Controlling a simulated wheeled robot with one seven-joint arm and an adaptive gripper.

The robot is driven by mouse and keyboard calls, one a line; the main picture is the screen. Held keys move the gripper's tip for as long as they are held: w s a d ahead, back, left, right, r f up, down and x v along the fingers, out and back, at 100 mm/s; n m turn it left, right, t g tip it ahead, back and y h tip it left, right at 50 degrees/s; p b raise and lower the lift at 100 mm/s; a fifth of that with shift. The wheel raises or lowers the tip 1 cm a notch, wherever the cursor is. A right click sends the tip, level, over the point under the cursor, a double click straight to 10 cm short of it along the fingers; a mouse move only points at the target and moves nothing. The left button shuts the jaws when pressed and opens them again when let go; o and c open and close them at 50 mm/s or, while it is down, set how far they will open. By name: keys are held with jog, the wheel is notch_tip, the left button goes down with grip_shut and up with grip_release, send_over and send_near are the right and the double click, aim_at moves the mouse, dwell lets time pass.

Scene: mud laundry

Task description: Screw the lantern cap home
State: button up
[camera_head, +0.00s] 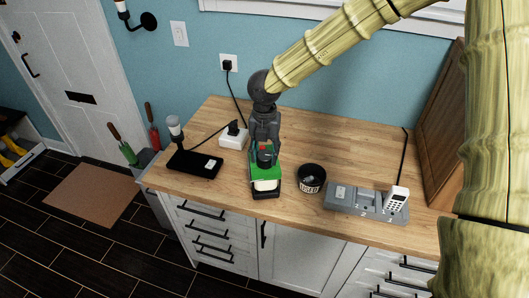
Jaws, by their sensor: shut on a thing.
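The lantern (265,183) stands on the wooden counter near its front edge. It has a green upper part, a pale body and a dark base. My gripper (265,156) points down at the lantern's top, with its fingers around a dark piece there that appears to be the cap (265,160). The fingers hide most of the cap, so its seating and thread cannot be seen. A small red patch shows between the fingers.
A black round bowl (311,178) stands close to the right of the lantern. A grey charging dock (355,201) with a white handset (397,200) lies further right. The back middle counter (325,135) is clear.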

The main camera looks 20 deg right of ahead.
jog(key=shift+m, duration=0.5)
jog(key=shift+m+b, duration=0.3)
jog(key=shift+m, duration=1.2)
jog(key=shift+f+m, duration=0.1)
jog(key=shift+m, duration=0.3)
jog(key=shift+m+b, duration=0.3)
jog(key=shift+m, duration=0.7)
jog(key=shift+m+b, duration=0.4)
jog(key=shift+m, duration=1.1)
